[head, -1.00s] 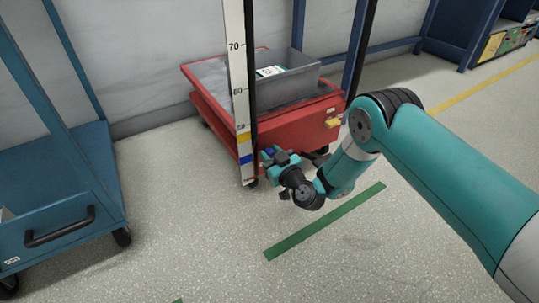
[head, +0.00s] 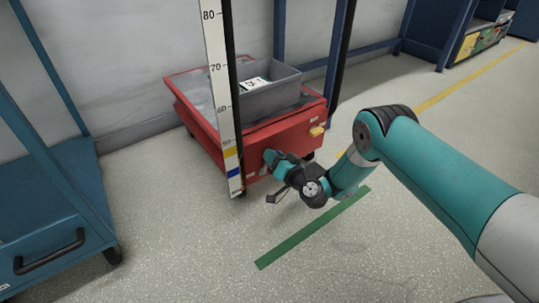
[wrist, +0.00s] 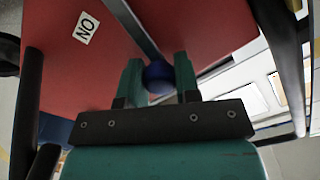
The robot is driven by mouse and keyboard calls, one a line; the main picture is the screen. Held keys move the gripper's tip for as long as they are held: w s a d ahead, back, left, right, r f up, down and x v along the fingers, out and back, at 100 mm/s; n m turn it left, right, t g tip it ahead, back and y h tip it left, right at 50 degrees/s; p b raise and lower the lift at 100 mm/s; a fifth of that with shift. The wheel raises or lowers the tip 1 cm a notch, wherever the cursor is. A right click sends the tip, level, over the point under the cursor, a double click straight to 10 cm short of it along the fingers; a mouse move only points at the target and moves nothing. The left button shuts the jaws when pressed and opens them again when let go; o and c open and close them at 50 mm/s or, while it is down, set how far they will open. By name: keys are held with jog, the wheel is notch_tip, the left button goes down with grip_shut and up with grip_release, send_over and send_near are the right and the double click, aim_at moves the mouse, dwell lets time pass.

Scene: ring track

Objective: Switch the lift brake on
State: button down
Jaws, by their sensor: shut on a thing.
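The red lift (head: 290,135) stands near the wall, with a numbered white scale (head: 220,95) upright in front of it. In the head view my gripper (head: 270,158) is at the lift's red front face, just right of the scale. In the wrist view a round dark blue knob (wrist: 158,77) sits between the two teal fingers of my gripper (wrist: 158,72), which are shut on it. A white label on the red face (wrist: 87,27) reads "NO" as seen, possibly "ON" upside down. What the knob is fixed to is mostly hidden.
A grey box (head: 275,98) with a white-labelled item lies on the lift. A yellow part (head: 317,131) is on its front right. A blue cart (head: 60,205) stands at left. A green floor stripe (head: 315,228) crosses clear floor in front.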

jog(key=shift+w+d+f+m, duration=0.15)
jog(key=shift+d+m, duration=0.2)
jog(key=shift+m, duration=0.15)
jog(key=c, duration=0.8)
grip_release()
